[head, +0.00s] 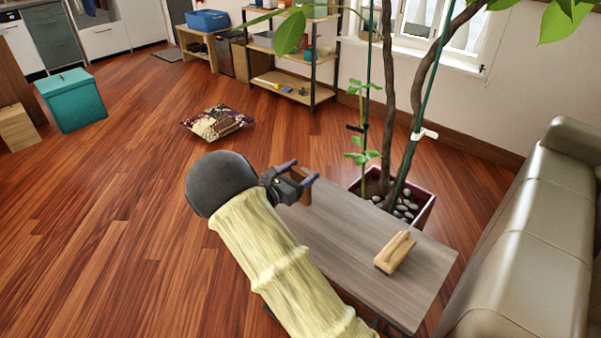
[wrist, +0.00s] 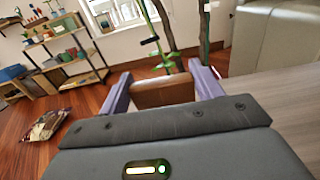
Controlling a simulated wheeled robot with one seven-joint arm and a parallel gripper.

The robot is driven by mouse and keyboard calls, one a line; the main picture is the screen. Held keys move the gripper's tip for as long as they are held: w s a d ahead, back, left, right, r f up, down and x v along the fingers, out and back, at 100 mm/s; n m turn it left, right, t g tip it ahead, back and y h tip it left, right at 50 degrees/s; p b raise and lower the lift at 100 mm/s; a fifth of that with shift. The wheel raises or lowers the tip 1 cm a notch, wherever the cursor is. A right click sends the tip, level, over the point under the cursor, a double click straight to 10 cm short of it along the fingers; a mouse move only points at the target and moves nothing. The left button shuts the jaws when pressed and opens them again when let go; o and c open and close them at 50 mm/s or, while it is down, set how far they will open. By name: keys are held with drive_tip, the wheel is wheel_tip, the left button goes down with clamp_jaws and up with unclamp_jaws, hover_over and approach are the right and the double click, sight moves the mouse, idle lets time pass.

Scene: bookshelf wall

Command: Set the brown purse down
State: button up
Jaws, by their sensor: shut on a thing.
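My gripper (head: 300,176) is shut on the brown purse (head: 304,190). In the wrist view the purse (wrist: 163,92) shows as a brown, flat-fronted shape between the two purple fingers of my gripper (wrist: 163,82). In the head view most of the purse is hidden by the fingers. My gripper is at the far left end of the grey wooden table (head: 345,237). I cannot tell whether the purse touches the tabletop.
A wooden block with a handle (head: 396,252) lies on the table's near right part. A potted plant (head: 425,208) stands behind the table, and a beige sofa (head: 530,230) stands to the right. A patterned cushion (head: 217,122) lies on the floor. The middle of the tabletop is clear.

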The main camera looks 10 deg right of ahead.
drive_tip(key=shift+f, duration=0.2)
drive_tip(key=o, duration=1.3)
drive_tip(key=shift+r, duration=0.1)
drive_tip(key=shift+r, duration=0.25)
drive_tip(key=p+v, duration=0.1)
drive_tip(key=v, duration=1.1)
drive_tip(key=shift+p, duration=0.4)
drive_tip(key=shift+f, duration=0.1)
